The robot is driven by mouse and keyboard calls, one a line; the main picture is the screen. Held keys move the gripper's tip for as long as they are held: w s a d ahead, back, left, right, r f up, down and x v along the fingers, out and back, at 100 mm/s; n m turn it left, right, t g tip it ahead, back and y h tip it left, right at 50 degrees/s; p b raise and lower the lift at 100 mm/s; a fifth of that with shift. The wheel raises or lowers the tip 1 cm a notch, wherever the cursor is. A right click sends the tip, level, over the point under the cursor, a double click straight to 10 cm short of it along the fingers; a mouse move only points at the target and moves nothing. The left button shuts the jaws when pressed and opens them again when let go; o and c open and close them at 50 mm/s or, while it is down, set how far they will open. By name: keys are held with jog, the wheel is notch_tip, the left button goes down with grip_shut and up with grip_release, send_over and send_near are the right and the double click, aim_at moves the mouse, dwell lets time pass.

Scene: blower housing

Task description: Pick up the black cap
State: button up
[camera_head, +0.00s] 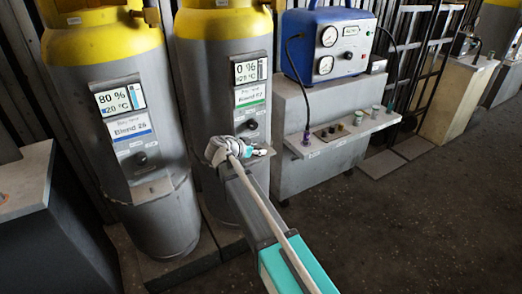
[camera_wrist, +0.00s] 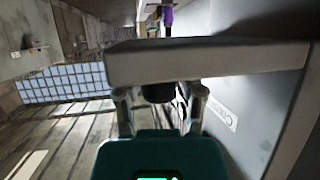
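A small black piece, likely the black cap (camera_wrist: 158,93), shows in the wrist view below the edge of a grey ledge (camera_wrist: 210,65). My gripper (camera_wrist: 160,100) is open, with one finger on each side of this piece and a visible gap to each. Whether the piece is attached to the ledge I cannot tell. In the head view my gripper (camera_head: 262,151) is at the small shelf on the front of the right grey and yellow cylinder (camera_head: 203,90). The black piece cannot be made out there; my wrist covers part of the shelf.
The left cylinder (camera_head: 105,70) stands close beside the right one. To the right is a grey cabinet (camera_head: 320,170) with a blue gauge box (camera_head: 330,45) on top and a ledge of fittings. A purple connector (camera_wrist: 167,17) shows beyond the ledge.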

jog(key=c, duration=0.5)
jog(key=shift+r, duration=0.1)
jog(key=shift+r+p, duration=0.9)
jog(key=shift+p, duration=0.1)
jog(key=s+a+r+p, duration=0.4)
jog(key=s+r+p, duration=0.7)
jog(key=s, duration=0.2)
jog(key=shift+a, duration=0.4)
jog(key=shift+s, duration=0.1)
